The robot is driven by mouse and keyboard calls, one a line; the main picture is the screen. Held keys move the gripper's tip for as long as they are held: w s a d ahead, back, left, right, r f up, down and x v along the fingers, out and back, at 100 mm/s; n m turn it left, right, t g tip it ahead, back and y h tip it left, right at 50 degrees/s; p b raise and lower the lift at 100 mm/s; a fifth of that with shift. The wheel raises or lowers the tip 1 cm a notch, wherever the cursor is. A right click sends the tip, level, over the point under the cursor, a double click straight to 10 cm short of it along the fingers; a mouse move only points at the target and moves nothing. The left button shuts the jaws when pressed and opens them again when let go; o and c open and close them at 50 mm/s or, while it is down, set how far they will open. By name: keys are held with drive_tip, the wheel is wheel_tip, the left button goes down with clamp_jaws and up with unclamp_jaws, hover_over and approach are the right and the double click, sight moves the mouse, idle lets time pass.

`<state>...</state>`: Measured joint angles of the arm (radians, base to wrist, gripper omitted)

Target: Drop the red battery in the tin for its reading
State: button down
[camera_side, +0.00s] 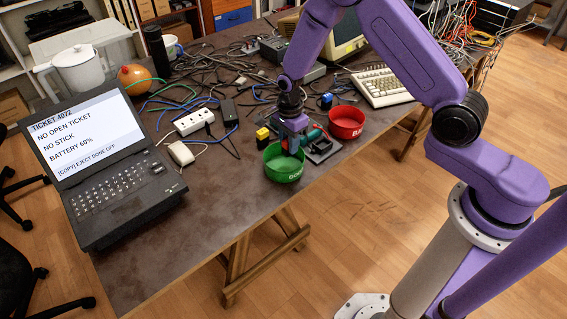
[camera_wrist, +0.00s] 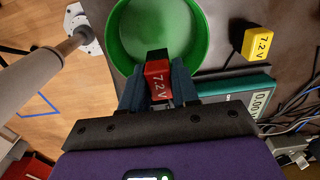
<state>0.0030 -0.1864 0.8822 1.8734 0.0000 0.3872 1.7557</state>
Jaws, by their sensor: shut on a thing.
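In the wrist view, my gripper (camera_wrist: 157,88) is shut on the red battery (camera_wrist: 157,77), which is marked 7.2 V and has a black end. The battery is over the near part of the green tin (camera_wrist: 113,35), whose visible floor is empty. In the side view, my gripper (camera_side: 291,146) points down at the green tin (camera_side: 284,174) near the table's front edge; the battery is hard to make out there. The red tin (camera_side: 346,123) stands farther back to the right. The teal meter (camera_wrist: 235,92) shows a reading beginning 0.0, its end cut off or blurred.
A yellow 7.2 V battery (camera_wrist: 262,42) stands beside the green tin. A blue block (camera_side: 326,101) is near the red tin. A laptop (camera_side: 115,150) reads "BATTERY 60%". Cables, a power strip (camera_side: 194,122) and a keyboard (camera_side: 381,86) crowd the table behind.

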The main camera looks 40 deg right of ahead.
drive_tip(key=shift+f, duration=0.75)
drive_tip(key=c, duration=0.8)
unclamp_jaws()
wheel_tip(320, 180, up, 18)
drive_tip(key=shift+f, duration=0.25)
